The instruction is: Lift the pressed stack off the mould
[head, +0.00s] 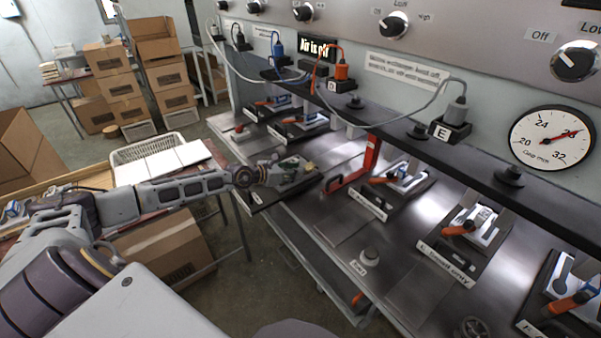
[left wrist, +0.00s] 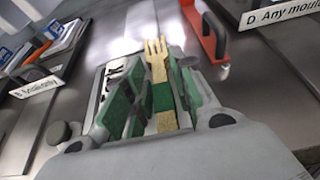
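A pale wooden fork-shaped stack (left wrist: 155,60) shows between the fingers of my left gripper (left wrist: 158,92) in the left wrist view, with a green band across its middle. Its handle end runs down toward my gripper's palm. A light grey plate, probably the mould (left wrist: 112,72), lies behind the fingers and is partly hidden by them. In the head view my left gripper (head: 273,171) is low over a station on the bench's left part, with a small tan bit of the stack (head: 309,166) beyond it. Whether the fingers touch the stack is unclear. My right gripper is out of view.
A red-orange upright handle (head: 371,156) stands close right of my left gripper. Other press stations with orange levers (head: 381,180) line the metal bench. A shelf (head: 400,140) overhangs them. A white basket (head: 145,148) and cardboard boxes (head: 110,85) are at left.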

